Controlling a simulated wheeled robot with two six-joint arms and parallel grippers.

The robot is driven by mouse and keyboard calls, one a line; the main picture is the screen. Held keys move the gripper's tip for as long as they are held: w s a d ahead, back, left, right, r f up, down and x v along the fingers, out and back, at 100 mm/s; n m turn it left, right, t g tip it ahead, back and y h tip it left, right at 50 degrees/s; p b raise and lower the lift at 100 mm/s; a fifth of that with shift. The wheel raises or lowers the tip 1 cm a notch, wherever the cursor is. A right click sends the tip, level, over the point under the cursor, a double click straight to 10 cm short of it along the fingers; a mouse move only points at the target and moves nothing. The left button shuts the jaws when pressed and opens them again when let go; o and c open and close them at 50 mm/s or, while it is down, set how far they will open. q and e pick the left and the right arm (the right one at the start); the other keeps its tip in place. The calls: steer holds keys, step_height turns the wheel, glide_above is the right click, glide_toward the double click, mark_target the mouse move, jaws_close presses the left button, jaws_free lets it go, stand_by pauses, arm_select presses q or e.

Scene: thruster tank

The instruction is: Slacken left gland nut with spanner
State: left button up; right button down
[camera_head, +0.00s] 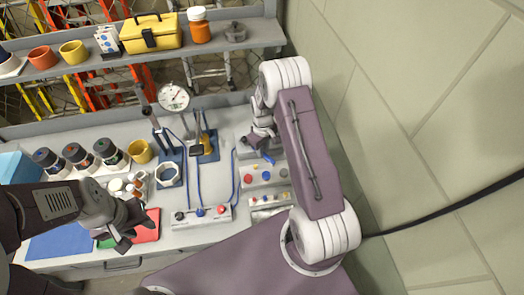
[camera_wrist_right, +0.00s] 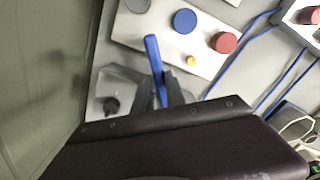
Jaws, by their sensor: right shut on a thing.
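My right gripper (camera_wrist_right: 160,92) is shut on a slim blue bar, which looks like the spanner (camera_wrist_right: 153,55). The bar also shows in the head view (camera_head: 268,158), and its far end is hidden by the gripper. It points toward a pale panel (camera_wrist_right: 165,38) with grey, blue and red round caps and a small yellow one. I cannot tell whether it touches the panel. No part is clearly recognisable as the left gland nut. My left gripper (camera_head: 136,232) is open and empty above the coloured mats at the front left.
A white box with coloured knobs (camera_head: 203,216) stands left of the panel. A shelf (camera_head: 255,35) runs above. A wall (camera_head: 400,130) closes off the right.

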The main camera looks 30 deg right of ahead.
steer(key=shift+w+d+n, duration=0.15)
steer(key=shift+d+n, duration=0.4)
steer(key=shift+n, duration=0.05)
steer(key=shift+w+d+n, duration=0.3)
steer(key=shift+d+n, duration=0.2)
steer(key=shift+n, duration=0.1)
steer(key=shift+w+d+n, duration=0.45)
steer(key=shift+d+n, duration=0.1)
steer(key=shift+n, duration=0.25)
steer(key=shift+b, duration=0.3)
steer(key=shift+w+d+n, duration=0.35)
steer(key=shift+d+n, duration=0.05)
steer(key=shift+n, duration=0.2)
